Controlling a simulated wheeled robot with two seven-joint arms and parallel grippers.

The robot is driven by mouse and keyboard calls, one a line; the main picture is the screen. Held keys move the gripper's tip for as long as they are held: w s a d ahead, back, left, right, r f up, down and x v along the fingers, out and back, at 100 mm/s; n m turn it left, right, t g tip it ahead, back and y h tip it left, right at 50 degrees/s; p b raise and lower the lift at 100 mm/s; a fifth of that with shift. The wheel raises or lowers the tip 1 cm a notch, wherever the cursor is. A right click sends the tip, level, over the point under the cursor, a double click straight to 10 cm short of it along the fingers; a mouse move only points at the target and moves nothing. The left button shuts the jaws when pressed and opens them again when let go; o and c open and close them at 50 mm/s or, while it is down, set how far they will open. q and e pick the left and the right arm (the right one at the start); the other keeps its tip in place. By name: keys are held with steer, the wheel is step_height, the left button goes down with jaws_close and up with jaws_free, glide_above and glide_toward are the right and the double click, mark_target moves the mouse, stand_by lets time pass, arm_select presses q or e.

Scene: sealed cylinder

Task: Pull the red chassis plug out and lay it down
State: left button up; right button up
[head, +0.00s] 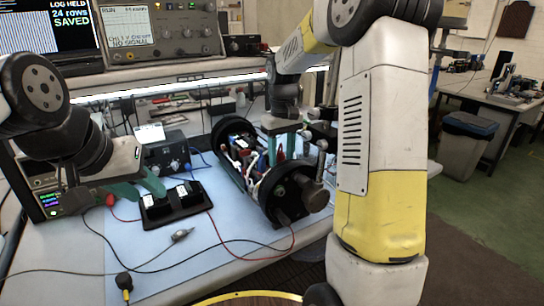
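An open-framed cylinder (272,190) with black end rings lies on the blue mat, its wiring showing. A small red piece (281,153) shows at its top; I cannot tell whether it is the chassis plug. My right gripper (281,148) points down over the cylinder, its fingers apart on either side of that red piece; contact is unclear. Another red plug-like piece (110,200) lies at the left by my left gripper. My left gripper (150,195) has green fingers that look apart and empty, just above the left end of a black holder (172,207).
The blue mat (150,255) is mostly clear at the front, crossed by red and black leads. A yellow-black connector (124,282) lies near its front left. A blue-black instrument (168,152) stands behind the holder. My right arm hides the bench's right side.

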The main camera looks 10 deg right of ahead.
mark_target(282, 152)
stand_by(0.9)
jaws_close()
stand_by(1.4)
steer(key=shift+r, duration=3)
